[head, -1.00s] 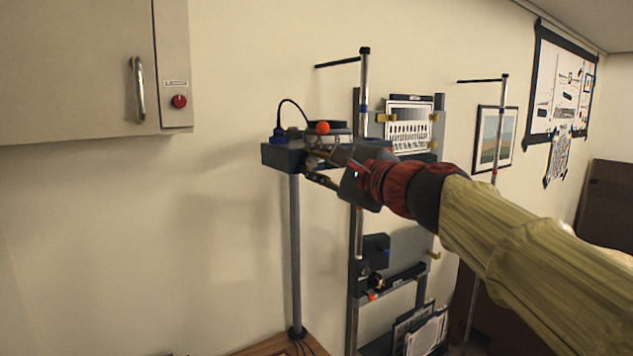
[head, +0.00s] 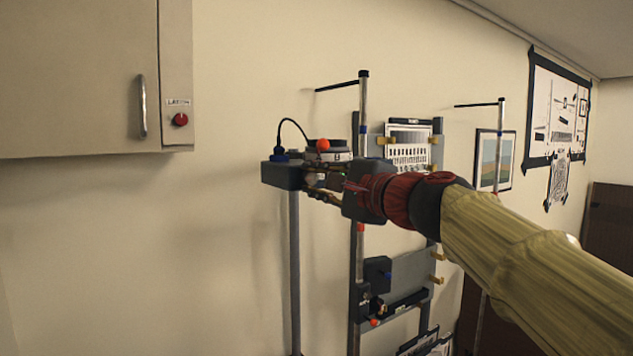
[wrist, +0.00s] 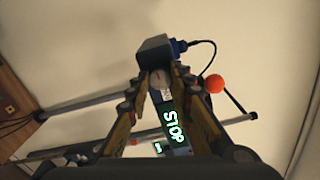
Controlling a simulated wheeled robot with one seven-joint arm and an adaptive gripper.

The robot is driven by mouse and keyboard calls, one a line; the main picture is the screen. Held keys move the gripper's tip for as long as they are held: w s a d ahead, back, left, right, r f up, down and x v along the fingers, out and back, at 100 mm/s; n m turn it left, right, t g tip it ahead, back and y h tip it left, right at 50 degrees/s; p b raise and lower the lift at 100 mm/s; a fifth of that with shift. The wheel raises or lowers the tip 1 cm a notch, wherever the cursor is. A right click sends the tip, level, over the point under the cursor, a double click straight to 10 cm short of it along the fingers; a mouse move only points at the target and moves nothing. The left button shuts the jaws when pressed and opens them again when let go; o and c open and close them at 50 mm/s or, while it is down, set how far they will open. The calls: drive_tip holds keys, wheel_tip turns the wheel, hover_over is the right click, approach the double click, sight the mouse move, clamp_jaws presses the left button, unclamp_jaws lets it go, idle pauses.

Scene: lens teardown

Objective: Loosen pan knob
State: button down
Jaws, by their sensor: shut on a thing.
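My gripper (head: 314,184) reaches left to the dark box-shaped head (head: 282,174) on top of a grey post. Its fingers are closed on a small pale round knob (wrist: 158,86) at the side of this head, seen between the fingertips in the wrist view. I take it for the pan knob. The fingers cover most of it, so how far it is turned cannot be told. The dark head also shows in the wrist view (wrist: 154,50), just beyond the fingertips.
A blue plug (head: 280,154) with a black cable and an orange ball (head: 323,144) sit close to the fingers. A rack with shelves (head: 408,270) stands behind my wrist. A cabinet (head: 75,80) hangs at left.

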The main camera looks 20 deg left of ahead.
drive_tip(key=c, duration=1.6)
unclamp_jaws()
drive_tip(key=v, duration=1.2)
drive_tip(key=shift+s, duration=0.1)
drive_tip(key=shift+a, duration=0.1)
